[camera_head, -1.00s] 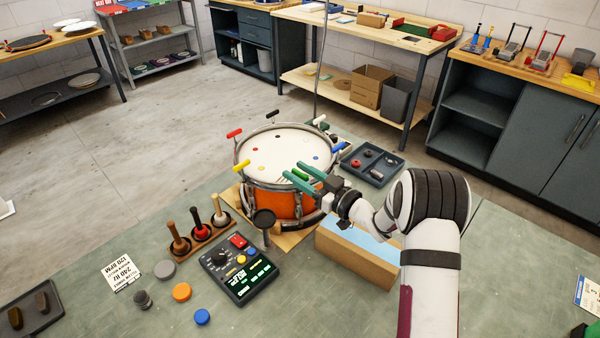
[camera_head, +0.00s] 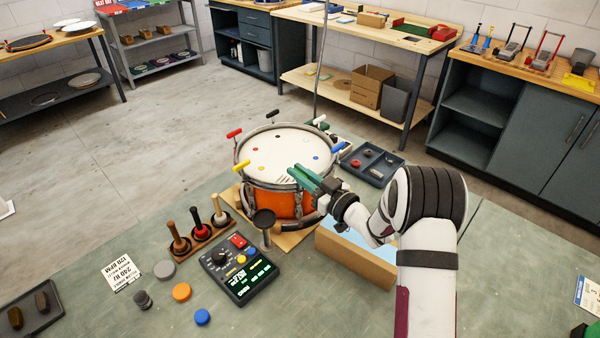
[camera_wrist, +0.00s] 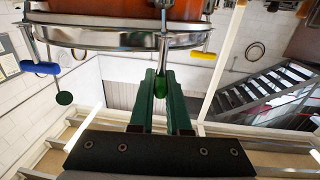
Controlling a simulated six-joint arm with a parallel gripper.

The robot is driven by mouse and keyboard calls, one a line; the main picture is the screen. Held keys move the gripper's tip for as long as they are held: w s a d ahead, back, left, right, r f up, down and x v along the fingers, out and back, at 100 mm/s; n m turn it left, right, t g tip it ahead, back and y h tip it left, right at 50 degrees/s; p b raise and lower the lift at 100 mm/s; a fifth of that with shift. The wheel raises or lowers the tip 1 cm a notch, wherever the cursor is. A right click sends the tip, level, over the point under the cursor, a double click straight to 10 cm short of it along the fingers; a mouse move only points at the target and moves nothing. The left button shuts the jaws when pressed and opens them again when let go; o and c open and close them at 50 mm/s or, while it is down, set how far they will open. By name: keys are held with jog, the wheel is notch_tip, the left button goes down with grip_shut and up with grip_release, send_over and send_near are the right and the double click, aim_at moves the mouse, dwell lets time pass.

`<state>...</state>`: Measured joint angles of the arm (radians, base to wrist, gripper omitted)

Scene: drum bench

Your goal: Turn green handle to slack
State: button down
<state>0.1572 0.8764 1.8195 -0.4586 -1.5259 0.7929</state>
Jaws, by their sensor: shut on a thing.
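The orange drum (camera_head: 282,204) with a white head (camera_head: 285,160) and chrome rim stands on the bench. Coloured T-handles sit around its rim. My gripper (camera_head: 295,175) has green fingers and is at the near right edge of the rim. In the wrist view, my gripper (camera_wrist: 160,95) is shut on the green handle (camera_wrist: 160,88), which shows between the fingers under a metal rod at the rim. A blue handle (camera_wrist: 40,68) and a yellow handle (camera_wrist: 203,56) show to either side. In the head view the fingers hide the green handle.
Left of the drum is a rack of mallets (camera_head: 202,236); in front is a dark control box (camera_head: 238,268) with a lit display. A cardboard box (camera_head: 355,262) lies under my arm. A dark tray (camera_head: 371,164) is behind right.

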jog(key=c, duration=0.9)
grip_release()
jog(key=v, duration=1.5)
jog(key=shift+s+d, duration=0.2)
jog(key=shift+s, duration=0.1)
